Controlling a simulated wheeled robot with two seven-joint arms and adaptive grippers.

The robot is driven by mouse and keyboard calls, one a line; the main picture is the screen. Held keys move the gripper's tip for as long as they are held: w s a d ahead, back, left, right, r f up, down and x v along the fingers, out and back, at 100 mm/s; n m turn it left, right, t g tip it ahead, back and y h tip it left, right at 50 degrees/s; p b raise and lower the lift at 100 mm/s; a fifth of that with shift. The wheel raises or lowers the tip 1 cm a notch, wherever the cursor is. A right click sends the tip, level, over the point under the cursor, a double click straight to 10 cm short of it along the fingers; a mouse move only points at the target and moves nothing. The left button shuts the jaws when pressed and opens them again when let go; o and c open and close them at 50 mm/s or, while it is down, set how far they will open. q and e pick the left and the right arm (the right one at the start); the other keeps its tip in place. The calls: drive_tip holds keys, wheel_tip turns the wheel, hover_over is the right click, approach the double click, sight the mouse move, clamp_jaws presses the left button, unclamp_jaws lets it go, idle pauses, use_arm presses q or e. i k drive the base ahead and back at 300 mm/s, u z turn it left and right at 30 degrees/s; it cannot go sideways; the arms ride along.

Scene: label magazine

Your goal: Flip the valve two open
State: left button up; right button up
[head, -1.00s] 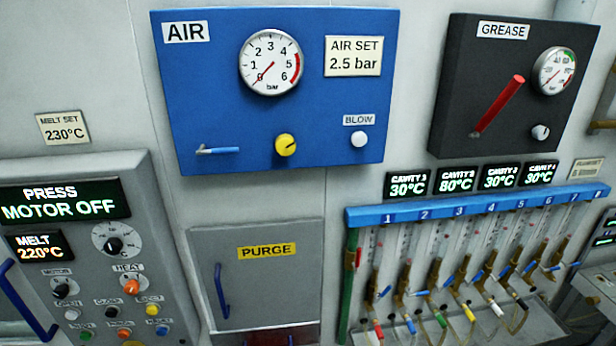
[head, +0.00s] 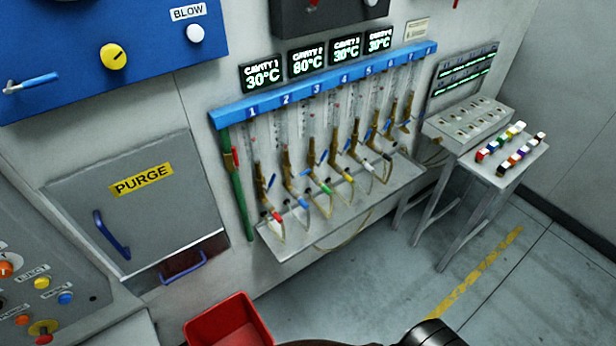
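The valve manifold has a blue rail (head: 262,108) with numbered positions running left to right. Valve two (head: 289,182) is the second brass valve from the left, under the number 2, below a clear tube. A blue-ended hose fitting (head: 304,204) is below it. Small blue levers sit among the brass valves. The lever of valve two is too small and crowded to tell its position. Neither gripper shows at the manifold. A dark rounded part, possibly of my own arm, shows at the bottom edge, but no fingers are visible.
A metal shelf (head: 345,205) runs under the valves, with a red bin (head: 228,322) on the floor in front. A grey purge door (head: 135,205) is at left. A small table (head: 500,170) with coloured plugs stands at right. Floor space between is clear.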

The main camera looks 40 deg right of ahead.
sight(308, 171)
drive_tip(key=k, duration=0.45)
drive_tip(key=z, duration=1.05)
drive_tip(key=i, duration=0.5)
drive_tip(key=u, duration=0.05)
